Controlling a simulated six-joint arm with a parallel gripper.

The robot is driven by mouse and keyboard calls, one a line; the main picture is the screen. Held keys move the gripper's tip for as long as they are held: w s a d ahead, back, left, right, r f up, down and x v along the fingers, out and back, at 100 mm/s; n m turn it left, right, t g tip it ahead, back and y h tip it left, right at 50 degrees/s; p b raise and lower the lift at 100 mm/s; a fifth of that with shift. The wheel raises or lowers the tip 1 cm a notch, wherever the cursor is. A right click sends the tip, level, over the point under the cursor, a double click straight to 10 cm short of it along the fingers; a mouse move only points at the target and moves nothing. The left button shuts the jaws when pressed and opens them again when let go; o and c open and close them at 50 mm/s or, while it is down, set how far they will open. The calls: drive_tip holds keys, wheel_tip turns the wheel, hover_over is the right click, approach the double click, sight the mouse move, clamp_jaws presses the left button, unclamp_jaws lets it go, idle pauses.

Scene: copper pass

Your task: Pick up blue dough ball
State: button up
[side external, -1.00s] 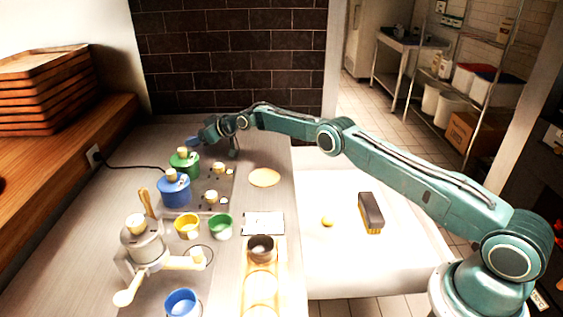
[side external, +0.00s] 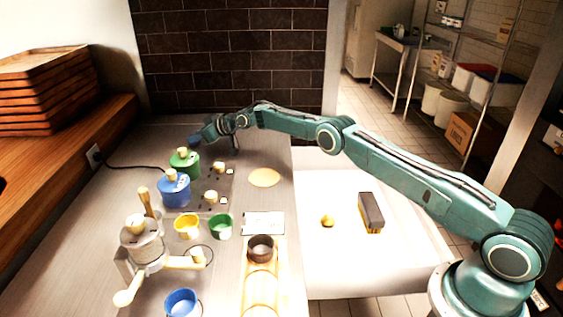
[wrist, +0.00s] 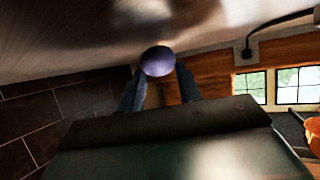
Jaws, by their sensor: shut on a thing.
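The blue dough ball (wrist: 158,61) is a smooth, round, bluish-purple ball in the wrist view. It sits between the tips of my gripper's two fingers (wrist: 158,76), and my gripper is shut on it. In the side external view my gripper (side external: 200,137) is at the far end of the metal counter, beyond the green-lidded pot, with a small patch of blue at its tip. The fingers are too small there to make out. The ball's underside is partly hidden by the fingers in the wrist view.
A green pot (side external: 184,162) and a blue pot (side external: 174,190) stand near my gripper. Yellow (side external: 187,226), green (side external: 221,226) and blue (side external: 182,303) cups and a hand-cranked press (side external: 146,245) are nearer. A yellow ball (side external: 327,220) and a brush (side external: 371,213) lie on the white table.

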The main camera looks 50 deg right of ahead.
wheel_tip(320, 180, up, 10)
drive_tip(key=shift+f, duration=0.15)
idle(0.4)
